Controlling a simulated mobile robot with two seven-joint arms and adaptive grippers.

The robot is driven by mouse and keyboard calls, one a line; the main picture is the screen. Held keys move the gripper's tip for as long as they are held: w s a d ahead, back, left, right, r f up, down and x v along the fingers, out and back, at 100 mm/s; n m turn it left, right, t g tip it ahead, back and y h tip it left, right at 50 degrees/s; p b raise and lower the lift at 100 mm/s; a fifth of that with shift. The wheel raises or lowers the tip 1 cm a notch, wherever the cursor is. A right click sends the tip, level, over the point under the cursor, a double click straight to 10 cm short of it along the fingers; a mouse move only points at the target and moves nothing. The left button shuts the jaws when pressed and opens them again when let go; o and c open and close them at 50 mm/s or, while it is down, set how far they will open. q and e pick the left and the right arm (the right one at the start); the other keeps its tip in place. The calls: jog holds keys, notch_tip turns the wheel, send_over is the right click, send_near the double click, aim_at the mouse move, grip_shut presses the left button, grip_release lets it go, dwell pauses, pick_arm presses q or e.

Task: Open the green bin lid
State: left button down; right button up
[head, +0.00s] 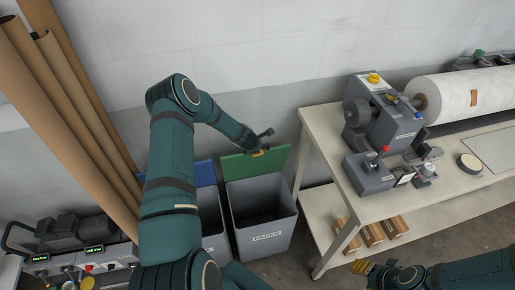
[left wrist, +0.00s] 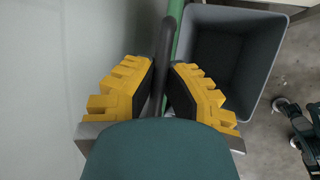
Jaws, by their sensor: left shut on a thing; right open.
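The green bin lid (head: 240,166) stands raised at the back of its grey bin (head: 266,238), against the wall side. The bin's opening faces up and its dark inside shows. My left gripper (head: 262,151) is at the lid's upper edge. In the left wrist view its yellow fingers (left wrist: 162,88) are shut on a dark bar, the lid's handle (left wrist: 167,42), beside the thin green lid edge (left wrist: 184,35). The open grey bin (left wrist: 228,50) is to the right there. My right gripper (head: 368,268) is open and apart from the bin, low at the right.
A bin with a blue lid (head: 205,173) stands just left. A workbench (head: 325,150) with machines is close on the right, with boxes on its lower shelf. Tall cardboard tubes (head: 65,100) lean at the left. Open floor (head: 285,268) shows in front.

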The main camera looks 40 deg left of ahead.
dwell(0.3)
pick_arm(q)
jog(key=c, duration=1)
grip_release()
jog(key=v, duration=1.2)
